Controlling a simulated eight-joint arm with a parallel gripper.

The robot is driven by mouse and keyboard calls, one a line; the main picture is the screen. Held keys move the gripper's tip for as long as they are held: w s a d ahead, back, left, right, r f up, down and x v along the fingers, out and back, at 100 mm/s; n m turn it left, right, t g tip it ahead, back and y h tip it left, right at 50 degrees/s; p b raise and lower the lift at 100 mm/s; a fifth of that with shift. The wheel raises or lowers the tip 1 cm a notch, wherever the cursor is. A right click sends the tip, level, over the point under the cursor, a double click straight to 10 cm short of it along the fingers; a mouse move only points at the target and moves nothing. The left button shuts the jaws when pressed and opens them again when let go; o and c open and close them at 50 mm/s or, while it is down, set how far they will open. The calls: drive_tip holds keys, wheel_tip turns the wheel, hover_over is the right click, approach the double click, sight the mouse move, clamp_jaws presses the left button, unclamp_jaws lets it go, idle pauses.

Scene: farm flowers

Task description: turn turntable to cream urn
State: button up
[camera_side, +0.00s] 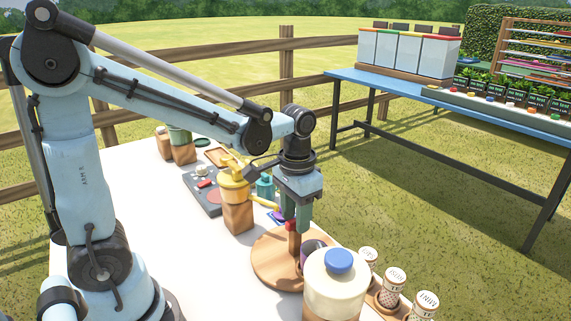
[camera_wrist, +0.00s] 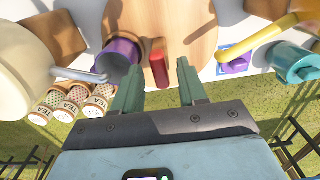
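The turntable (camera_side: 262,268) is a round wooden disc on the white table; it also shows at the top of the wrist view (camera_wrist: 195,25). A red-topped wooden peg (camera_side: 293,245) stands on it, seen in the wrist view as a red block (camera_wrist: 158,68). A purple pot (camera_wrist: 122,56) stands beside the peg. The cream urn (camera_side: 335,285), with a blue lid knob, is in front of the turntable and partly hides it; it fills the wrist view's left edge (camera_wrist: 25,70). My gripper (camera_wrist: 158,82) is open, fingertips close to the peg; contact is unclear.
A yellow urn (camera_side: 233,188) on a wooden block and a teal urn (camera_wrist: 298,62) stand on the side of the turntable away from the cream urn. A blue table (camera_side: 400,85) with bins is behind.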

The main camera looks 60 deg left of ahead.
drive_tip(key=shift+r, duration=0.1)
wheel_tip(320, 180, up, 12)
idle(0.9)
drive_tip(key=shift+s, duration=0.1)
drive_tip(key=s+f+t, duration=0.4)
drive_tip(key=f+t, duration=0.3)
drive_tip(key=f, duration=0.1)
drive_tip(key=shift+s, duration=0.15)
drive_tip(key=shift+o, duration=0.4)
idle(0.5)
